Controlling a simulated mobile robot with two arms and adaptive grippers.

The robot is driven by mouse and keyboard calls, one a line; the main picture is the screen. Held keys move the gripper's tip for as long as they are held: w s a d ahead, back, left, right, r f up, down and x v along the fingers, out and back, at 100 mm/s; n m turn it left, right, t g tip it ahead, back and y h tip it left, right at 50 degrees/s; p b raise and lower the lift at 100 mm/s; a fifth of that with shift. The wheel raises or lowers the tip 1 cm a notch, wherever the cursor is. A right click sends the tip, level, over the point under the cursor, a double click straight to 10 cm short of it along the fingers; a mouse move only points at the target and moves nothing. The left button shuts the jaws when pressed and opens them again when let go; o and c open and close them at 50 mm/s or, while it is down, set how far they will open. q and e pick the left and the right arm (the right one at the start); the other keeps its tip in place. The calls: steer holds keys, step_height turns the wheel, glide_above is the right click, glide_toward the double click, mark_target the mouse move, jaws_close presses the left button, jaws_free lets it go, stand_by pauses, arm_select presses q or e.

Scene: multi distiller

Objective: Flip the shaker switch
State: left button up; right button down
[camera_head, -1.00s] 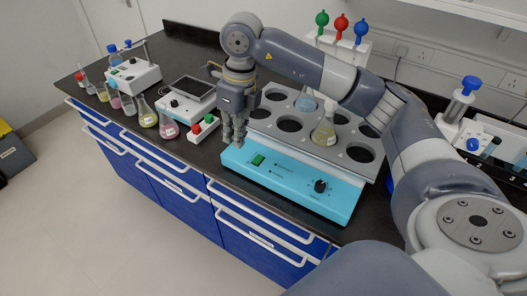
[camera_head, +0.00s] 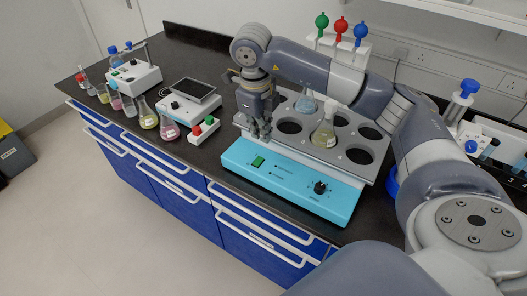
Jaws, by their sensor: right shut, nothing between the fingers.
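The shaker has a light-blue base (camera_head: 290,190) with a grey holed tray (camera_head: 355,155) on top. Its green switch (camera_head: 258,161) sits at the left of the front panel, and a black knob (camera_head: 320,187) sits at the right. Whether the switch is on or off is too small to tell. My right gripper (camera_head: 262,137) points down just above and behind the switch, at the tray's left front edge. Its fingers are shut and empty, and appear apart from the switch. My left gripper is not in view.
The tray holds a flask of yellowish liquid (camera_head: 323,132) and a flask of bluish liquid (camera_head: 306,104). Left of the shaker are a small box with red and green buttons (camera_head: 203,130), a scale-like device (camera_head: 188,104) and several flasks. The bench's front edge runs close before the shaker.

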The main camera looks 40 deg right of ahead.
mark_target(264, 162)
steer(key=f, duration=0.3)
steer(key=f+p, duration=0.1)
steer(key=f, duration=0.2)
steer(key=d+f+p, duration=0.1)
steer(key=f, duration=0.2)
steer(key=shift+w, duration=0.2)
steer(key=shift+f, duration=0.2)
